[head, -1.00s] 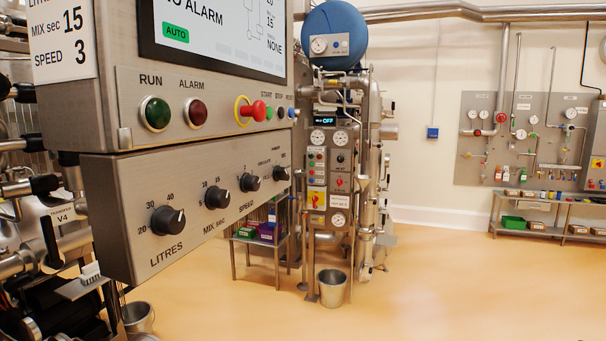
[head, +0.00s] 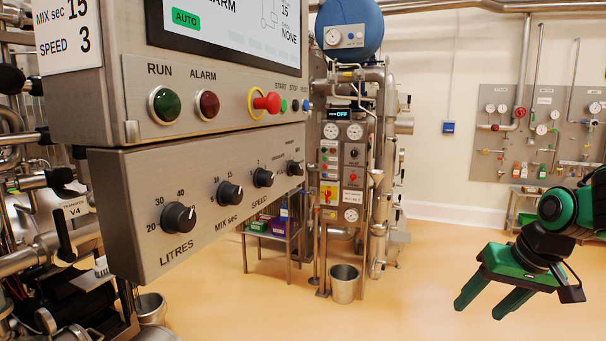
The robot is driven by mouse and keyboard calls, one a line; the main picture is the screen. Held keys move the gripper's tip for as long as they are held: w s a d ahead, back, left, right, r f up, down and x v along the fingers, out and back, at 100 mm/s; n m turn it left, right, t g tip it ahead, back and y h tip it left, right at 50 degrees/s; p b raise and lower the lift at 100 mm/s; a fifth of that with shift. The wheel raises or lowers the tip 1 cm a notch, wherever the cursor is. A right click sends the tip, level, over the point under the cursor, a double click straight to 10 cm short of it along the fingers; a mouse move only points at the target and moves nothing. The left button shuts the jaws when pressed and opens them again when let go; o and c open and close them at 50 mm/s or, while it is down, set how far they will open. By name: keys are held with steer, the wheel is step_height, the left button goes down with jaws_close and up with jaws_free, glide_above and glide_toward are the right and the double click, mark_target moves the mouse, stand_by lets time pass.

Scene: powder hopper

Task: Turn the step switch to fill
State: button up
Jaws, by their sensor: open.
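The control box carries a row of black knobs on its angled grey lower panel (head: 150,235). The litres knob (head: 178,217) is nearest, then the mix sec knob (head: 229,193), the speed knob (head: 263,177) and a last knob (head: 295,167) at the far right end. The last knob's label is too small and slanted to read, so I cannot tell its setting or confirm it as the step switch. My gripper (head: 488,308) is open and empty, at the lower right, well apart from the panel, with its green fingers pointing down and left.
Above the knobs sit a green run lamp (head: 165,105), a red alarm lamp (head: 207,105), a red emergency button (head: 267,102) and a screen (head: 230,30). Pipework and a steel bucket (head: 344,284) stand behind. The floor between panel and gripper looks clear.

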steer(key=w+a+r+n+t+y, duration=0.2)
steer(key=w+a+r+n+y, duration=0.15)
steer(key=w+a, duration=0.65)
steer(key=n+y, duration=0.4)
steer(key=y, duration=0.8)
glide_toward(302, 170)
steer(key=shift+m, duration=0.25)
steer(key=x, duration=0.9)
steer(key=shift+s+a+r, duration=0.1)
steer(key=c, duration=1.1)
